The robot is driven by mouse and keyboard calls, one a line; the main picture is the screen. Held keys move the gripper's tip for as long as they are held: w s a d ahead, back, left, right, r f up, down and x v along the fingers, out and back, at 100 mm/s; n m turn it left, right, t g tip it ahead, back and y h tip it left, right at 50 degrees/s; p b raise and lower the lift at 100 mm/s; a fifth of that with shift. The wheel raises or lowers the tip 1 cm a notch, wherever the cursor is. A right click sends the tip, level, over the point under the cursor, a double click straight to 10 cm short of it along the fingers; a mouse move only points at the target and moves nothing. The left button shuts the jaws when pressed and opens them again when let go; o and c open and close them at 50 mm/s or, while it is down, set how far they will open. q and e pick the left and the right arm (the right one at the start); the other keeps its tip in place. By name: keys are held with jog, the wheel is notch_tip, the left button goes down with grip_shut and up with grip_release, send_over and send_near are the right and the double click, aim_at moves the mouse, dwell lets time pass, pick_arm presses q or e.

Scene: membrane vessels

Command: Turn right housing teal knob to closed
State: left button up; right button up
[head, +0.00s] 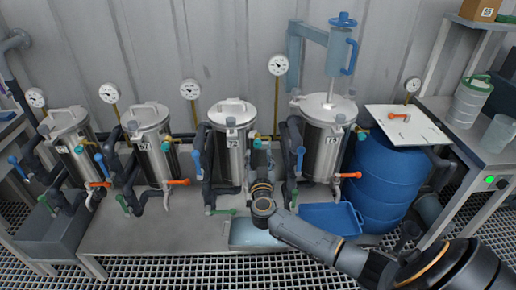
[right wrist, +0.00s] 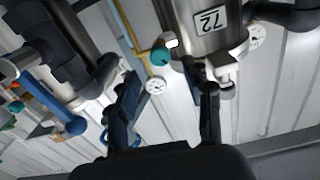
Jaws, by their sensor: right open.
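Several steel housings stand in a row. The rightmost, labelled 76 (head: 323,155), has a blue-handled lever (head: 300,158) on its left and an orange one (head: 349,175) at its lower right. Housing 72 (head: 232,150) has a teal knob (head: 257,143) at its right side; the knob also shows in the right wrist view (right wrist: 161,57). My right gripper (head: 262,165) is just below that knob, beside housing 72. In the wrist view its open fingers (right wrist: 167,85) are apart and empty, with the knob beyond the gap between them. My left gripper is not in view.
Pipes and a blue-handled lever (right wrist: 66,122) are close to the left finger in the wrist view. Pressure gauges (head: 278,65) rise behind the housings.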

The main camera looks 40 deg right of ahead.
aim_at(258, 145)
jog(key=b+x, duration=0.1)
jog(key=x, duration=0.5)
jog(key=shift+a, duration=0.1)
grip_shut()
